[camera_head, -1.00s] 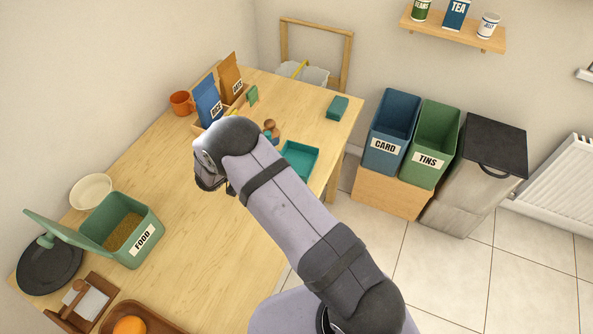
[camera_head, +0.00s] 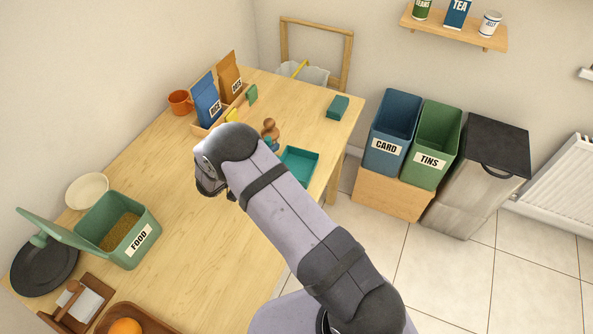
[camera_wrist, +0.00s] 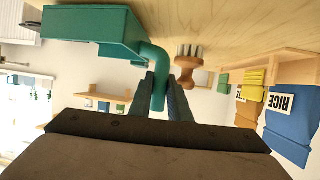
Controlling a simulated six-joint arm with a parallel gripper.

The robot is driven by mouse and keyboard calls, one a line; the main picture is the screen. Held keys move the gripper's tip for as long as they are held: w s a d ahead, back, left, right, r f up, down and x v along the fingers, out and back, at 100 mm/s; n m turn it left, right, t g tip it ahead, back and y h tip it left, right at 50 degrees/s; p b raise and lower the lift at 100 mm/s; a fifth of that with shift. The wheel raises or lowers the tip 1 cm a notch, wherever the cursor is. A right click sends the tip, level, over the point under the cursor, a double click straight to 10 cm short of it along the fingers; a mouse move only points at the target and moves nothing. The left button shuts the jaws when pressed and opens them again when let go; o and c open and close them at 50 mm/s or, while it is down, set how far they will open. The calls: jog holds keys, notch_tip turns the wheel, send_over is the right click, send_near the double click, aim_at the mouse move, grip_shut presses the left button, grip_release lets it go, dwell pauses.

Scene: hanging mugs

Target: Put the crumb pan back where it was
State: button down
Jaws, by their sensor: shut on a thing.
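The crumb pan is a teal tray (camera_head: 300,167) at the right edge of the wooden table, partly behind my arm in the head view. In the wrist view, which is upside down, the pan (camera_wrist: 95,25) is at the upper left, with its curved teal handle (camera_wrist: 157,62) running between my fingers. My gripper (camera_wrist: 163,88) is shut on that handle. The head view hides my fingertips behind my arm. The pan is at or close to the tabletop; I cannot tell whether it touches.
A wooden brush (camera_head: 270,128) stands close to the pan's handle; its bristles show in the wrist view (camera_wrist: 188,50). A rack with rice and oats bags (camera_head: 208,100) stands farther back. A teal box (camera_head: 338,107) lies at the far right corner. The table's middle is clear.

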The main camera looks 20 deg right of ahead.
jog(key=shift+f, duration=0.35)
dwell(0.3)
jog(key=c, duration=1.3)
grip_release()
jog(key=shift+o, duration=0.2)
jog(key=b+v, duration=0.2)
jog(key=v, duration=0.5)
jog(key=shift+s, duration=0.15)
jog(key=shift+a+r, duration=0.1)
jog(key=shift+r, duration=0.05)
